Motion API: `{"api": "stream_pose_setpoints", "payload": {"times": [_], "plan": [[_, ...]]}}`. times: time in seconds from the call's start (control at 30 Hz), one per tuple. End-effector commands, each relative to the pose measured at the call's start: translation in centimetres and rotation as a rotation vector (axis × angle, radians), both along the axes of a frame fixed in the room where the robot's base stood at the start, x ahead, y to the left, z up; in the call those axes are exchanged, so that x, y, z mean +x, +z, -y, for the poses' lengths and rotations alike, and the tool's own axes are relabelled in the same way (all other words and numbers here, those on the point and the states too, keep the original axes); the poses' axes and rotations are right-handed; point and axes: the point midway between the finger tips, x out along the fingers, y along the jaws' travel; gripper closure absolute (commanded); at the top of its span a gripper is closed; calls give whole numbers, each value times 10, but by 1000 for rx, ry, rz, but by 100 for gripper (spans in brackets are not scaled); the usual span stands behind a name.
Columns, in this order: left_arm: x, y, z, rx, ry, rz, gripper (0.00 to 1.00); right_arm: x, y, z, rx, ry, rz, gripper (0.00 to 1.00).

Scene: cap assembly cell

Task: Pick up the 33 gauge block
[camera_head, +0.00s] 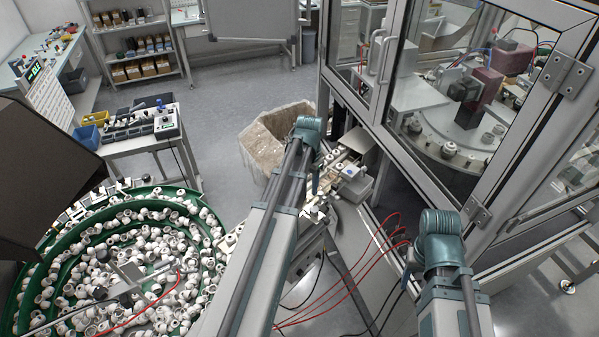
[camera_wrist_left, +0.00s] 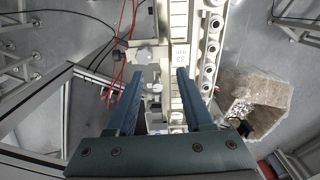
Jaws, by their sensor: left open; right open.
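The 33 gauge block (camera_wrist_left: 181,55) is a small white block with dark markings. In the left wrist view it lies on the pale rail, just beyond the right fingertip. My left gripper (camera_wrist_left: 160,73) is open and empty, its two blue fingers pointing toward the rail above the block's surroundings. In the head view my left gripper (camera_head: 316,182) hangs over the feed track, and I cannot make out the block there. My right gripper (camera_head: 408,262) hangs at the right near the red hoses, away from the block; its fingers are small and partly hidden.
A green bowl feeder (camera_head: 150,190) full of white caps stands at left. The feed track (camera_head: 350,172) runs beside the glazed machine enclosure (camera_head: 400,130). A rough bin (camera_head: 262,150) stands behind it. Red hoses (camera_head: 345,285) hang between my arms.

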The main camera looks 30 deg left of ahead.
Motion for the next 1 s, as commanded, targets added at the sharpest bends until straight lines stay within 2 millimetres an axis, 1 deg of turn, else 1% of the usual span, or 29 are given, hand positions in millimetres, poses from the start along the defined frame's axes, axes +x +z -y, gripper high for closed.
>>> {"api": "stream_pose_setpoints", "payload": {"times": [0.03, 0.1, 0.2, 0.37, 0.57, 0.77, 1.0], "plan": [[9, -1, -17, -1, -8, -4, 49, 0, -1, 0, 0, 0, 0, 41], [11, -1, -29, -2, -23, -10, 49, 0, -1, 0, 0, 0, 0, 41], [12, -1, -37, -3, -36, -13, 49, 0, -1, 0, 0, 0, 0, 41], [11, -1, -38, -3, -39, -13, 49, 0, -1, 0, 0, 0, 0, 41], [11, -7, -37, -3, -39, -13, 49, 0, -7, 0, -1, 3, 0, 41], [11, -21, -37, -3, -38, -13, 49, 0, -21, 0, 0, 11, 0, 41], [11, -44, -37, -3, -38, -13, 49, 0, -44, 0, -2, 24, 0, 41]]}}
